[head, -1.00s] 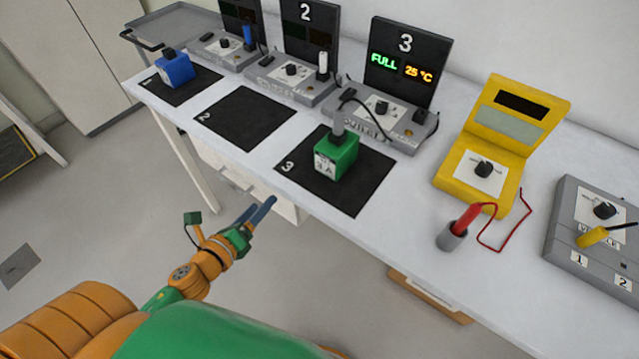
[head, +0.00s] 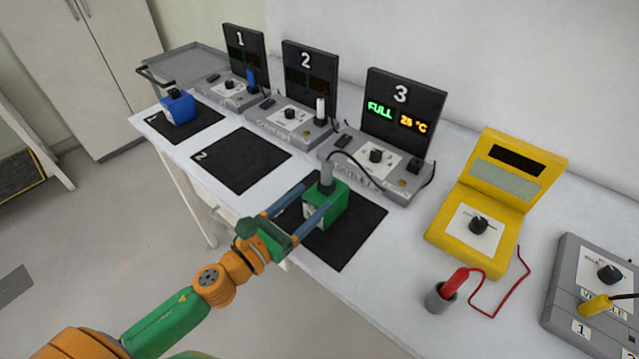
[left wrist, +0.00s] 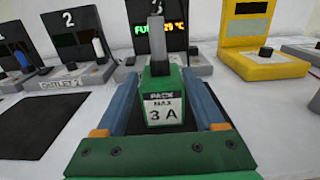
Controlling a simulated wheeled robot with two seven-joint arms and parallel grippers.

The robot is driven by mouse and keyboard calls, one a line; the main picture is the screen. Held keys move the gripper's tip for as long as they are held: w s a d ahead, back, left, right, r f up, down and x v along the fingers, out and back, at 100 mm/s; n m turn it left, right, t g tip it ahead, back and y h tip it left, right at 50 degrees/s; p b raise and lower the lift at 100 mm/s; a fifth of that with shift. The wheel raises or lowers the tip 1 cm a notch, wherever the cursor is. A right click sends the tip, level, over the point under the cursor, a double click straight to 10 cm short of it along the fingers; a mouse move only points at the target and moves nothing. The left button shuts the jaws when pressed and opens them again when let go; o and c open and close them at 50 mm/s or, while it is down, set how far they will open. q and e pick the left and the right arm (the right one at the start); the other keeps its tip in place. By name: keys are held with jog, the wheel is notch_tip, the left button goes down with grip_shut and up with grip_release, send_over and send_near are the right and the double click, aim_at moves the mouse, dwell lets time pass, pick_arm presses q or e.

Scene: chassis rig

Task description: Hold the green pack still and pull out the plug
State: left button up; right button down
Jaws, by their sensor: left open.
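The green pack (head: 338,207) stands on the black mat of station 3, with a grey plug (head: 326,174) upright in its top. A black cord runs from the plug to the station 3 charger (head: 376,165), whose screen reads FULL and 25 °C. My left gripper (head: 302,205) is open, its two blue fingers reaching to either side of the pack. In the left wrist view the pack (left wrist: 163,110), labelled 3 A, sits between the open fingers, and the plug (left wrist: 156,45) rises above it. Gaps show beside the pack there. My right gripper is not in view.
A blue pack (head: 178,107) stands on mat 1; mat 2 (head: 240,160) is empty. A yellow meter (head: 490,205) and a grey cup (head: 440,298) holding a red probe are to the right. A grey box (head: 595,290) with a yellow plug is at far right.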

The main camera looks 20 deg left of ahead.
aim_at(322, 190)
pick_arm(q)
jog(key=x, duration=0.6)
jog(key=shift+p, duration=0.4)
jog(key=shift+f, duration=0.1)
grip_shut()
dwell(1.6)
